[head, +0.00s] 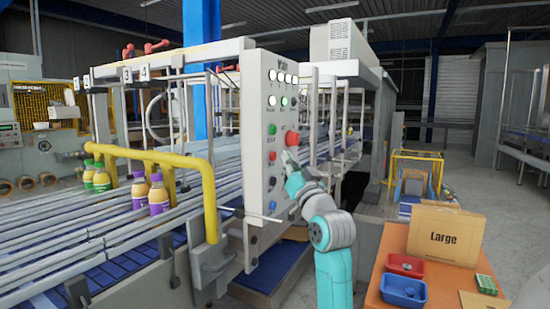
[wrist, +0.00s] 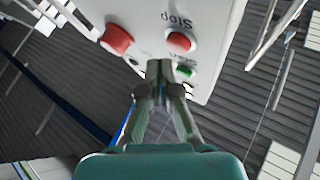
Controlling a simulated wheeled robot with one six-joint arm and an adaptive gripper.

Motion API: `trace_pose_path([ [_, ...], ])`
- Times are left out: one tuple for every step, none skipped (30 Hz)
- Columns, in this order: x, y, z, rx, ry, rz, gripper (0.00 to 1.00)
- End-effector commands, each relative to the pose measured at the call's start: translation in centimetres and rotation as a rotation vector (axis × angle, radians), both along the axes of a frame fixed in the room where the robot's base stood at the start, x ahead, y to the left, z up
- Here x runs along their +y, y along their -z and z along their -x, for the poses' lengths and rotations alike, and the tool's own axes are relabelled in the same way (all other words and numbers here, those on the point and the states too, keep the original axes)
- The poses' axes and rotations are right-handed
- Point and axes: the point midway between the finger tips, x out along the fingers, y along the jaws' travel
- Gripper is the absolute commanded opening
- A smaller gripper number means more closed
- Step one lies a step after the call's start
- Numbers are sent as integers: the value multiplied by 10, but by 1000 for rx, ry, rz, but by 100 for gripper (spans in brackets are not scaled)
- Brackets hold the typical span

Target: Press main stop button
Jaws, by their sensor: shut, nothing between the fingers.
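The grey control panel (head: 270,190) stands upright on the machine's near end. It carries a large red button (head: 292,138) and a smaller red button (head: 272,155). In the wrist view the large red button (wrist: 117,38) is at upper left, and the smaller red button (wrist: 180,42) has the upside-down word "Stop" beside it. A green button (wrist: 184,71) lies close to the fingertips. My gripper (head: 288,157) is shut and empty in front of the panel, just below the large red button. In the wrist view its fingertips (wrist: 160,68) cover part of the panel; contact cannot be told.
A yellow guard rail (head: 150,156) and bottles (head: 158,195) are on the conveyor at left. An orange table (head: 390,290) at lower right holds a box marked "Large" (head: 445,235), a red bin (head: 405,265) and a blue bin (head: 403,291). Open floor lies at right.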

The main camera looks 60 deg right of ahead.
Motion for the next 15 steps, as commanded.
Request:
trace_pose_path([
  [0,0,0,0,0,0,0],
  [0,0,0,0,0,0,0],
  [0,0,0,0,0,0,0],
  [0,0,0,0,0,0,0],
  [0,0,-1,0,0,0,0],
  [0,0,-1,0,0,0,0],
  [0,0,-2,0,-1,1,0],
  [1,0,-3,0,-1,0,0],
  [1,0,-5,0,-1,0,0],
  [1,0,-6,0,-1,0,0],
  [1,0,-7,0,-1,0,0],
  [1,0,-8,0,-1,0,0],
  [1,0,-8,0,0,0,0],
  [1,0,-8,0,0,0,0],
  [1,0,-8,0,0,0,0],
])
